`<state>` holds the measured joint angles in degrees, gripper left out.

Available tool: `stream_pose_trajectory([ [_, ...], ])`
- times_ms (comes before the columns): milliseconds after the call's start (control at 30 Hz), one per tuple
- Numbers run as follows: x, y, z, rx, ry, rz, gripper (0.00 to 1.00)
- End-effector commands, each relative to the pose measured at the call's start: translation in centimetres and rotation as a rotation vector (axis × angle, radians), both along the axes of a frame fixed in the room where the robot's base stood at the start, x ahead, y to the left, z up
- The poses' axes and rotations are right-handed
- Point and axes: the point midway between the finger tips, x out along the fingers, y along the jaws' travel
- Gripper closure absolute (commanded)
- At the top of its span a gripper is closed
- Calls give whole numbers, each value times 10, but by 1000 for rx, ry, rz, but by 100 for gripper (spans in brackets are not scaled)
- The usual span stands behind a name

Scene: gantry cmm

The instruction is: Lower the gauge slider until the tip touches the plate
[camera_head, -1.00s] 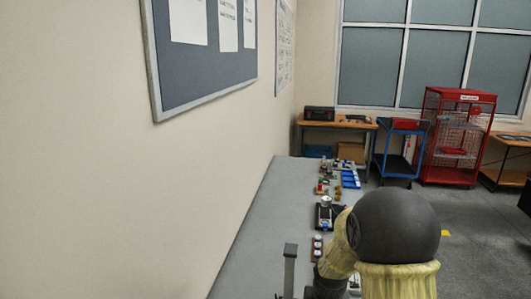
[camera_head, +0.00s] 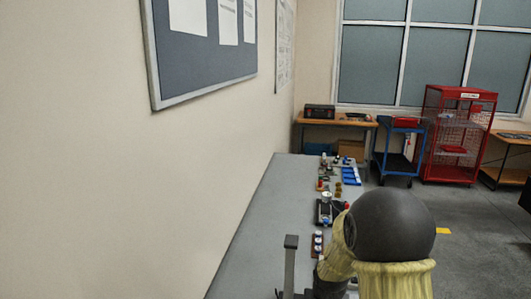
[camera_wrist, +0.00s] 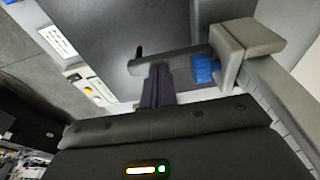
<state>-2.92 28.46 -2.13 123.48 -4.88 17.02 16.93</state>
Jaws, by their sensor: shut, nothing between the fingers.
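The gauge's upright grey column (camera_head: 289,268) stands at the bottom of the head view. In the wrist view its ruled post (camera_wrist: 285,95) runs down the right side. The slider (camera_wrist: 235,50) is a grey block on this post, with a blue knob (camera_wrist: 204,69) and a grey bar (camera_wrist: 168,60) reaching left. A small dark tip with red (camera_wrist: 139,51) is at the bar's end, in front of the dark grey plate (camera_wrist: 125,25); whether they touch is unclear. My gripper (camera_wrist: 158,72) is shut and empty, its fingertips at the bar; contact cannot be told.
The long grey bench (camera_head: 255,215) runs along the wall, with small parts and blue bins (camera_head: 349,175) farther along its right side. A panel with yellow and red marks (camera_wrist: 90,90) lies left of my fingers. A red cage (camera_head: 455,135) stands far off.

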Motion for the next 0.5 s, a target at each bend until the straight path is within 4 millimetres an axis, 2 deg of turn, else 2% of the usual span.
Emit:
stream_pose_trajectory([
  [500, 0, 0, -4, 0, -1, 0, 100],
])
